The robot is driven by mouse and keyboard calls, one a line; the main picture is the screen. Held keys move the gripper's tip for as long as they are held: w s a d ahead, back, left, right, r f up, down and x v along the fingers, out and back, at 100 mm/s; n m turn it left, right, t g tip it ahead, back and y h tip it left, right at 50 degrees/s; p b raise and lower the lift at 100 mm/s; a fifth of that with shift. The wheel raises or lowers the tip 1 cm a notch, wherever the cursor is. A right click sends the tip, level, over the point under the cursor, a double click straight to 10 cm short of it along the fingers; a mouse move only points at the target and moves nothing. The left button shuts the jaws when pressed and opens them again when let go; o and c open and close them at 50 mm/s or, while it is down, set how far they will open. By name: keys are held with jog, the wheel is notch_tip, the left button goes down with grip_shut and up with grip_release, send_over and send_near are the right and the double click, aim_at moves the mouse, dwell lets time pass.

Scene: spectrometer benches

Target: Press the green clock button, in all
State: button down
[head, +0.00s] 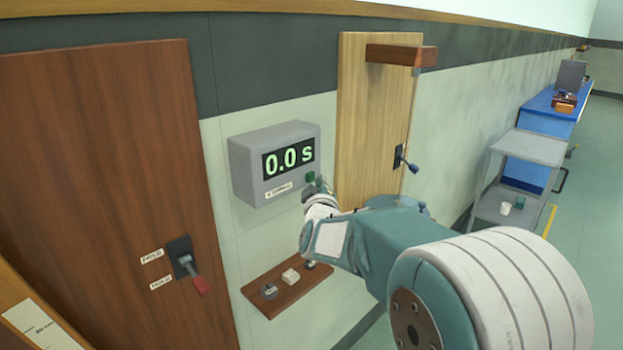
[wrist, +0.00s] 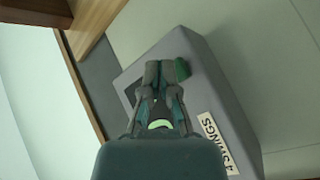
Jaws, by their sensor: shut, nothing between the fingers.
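The green clock button (head: 310,177) sits on the lower right of the grey clock box (head: 245,165) on the wall. In the wrist view the button (wrist: 182,69) shows just right of my shut, empty fingertips (wrist: 160,70). My fingers hide most of the display in the wrist view. A label on the box reads 4 SWINGS (wrist: 217,143).
A brown panel (head: 95,180) with a red-tipped lever (head: 190,265) is at left. A grey cart (head: 530,147) and blue bench (head: 543,120) stand farther right.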

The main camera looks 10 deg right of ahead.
dwell(0.4)
jog(key=shift+w+a+r, duration=0.1)
jog(key=shift+w+a, duration=0.1)
jog(key=shift+w, duration=0.1)
jog(key=shift+w+a, duration=0.3)
jog(key=shift+w, duration=0.1)
dwell(0.8)
jog(key=shift+s+d, duration=0.55)
jog(key=shift+s, duration=0.2)
jog(key=s+d, duration=0.1)
jog(key=s, duration=0.1)
jog(key=s+d, duration=0.2)
dwell(0.6)
jog(key=shift+s, duration=0.1)
dwell(0.4)
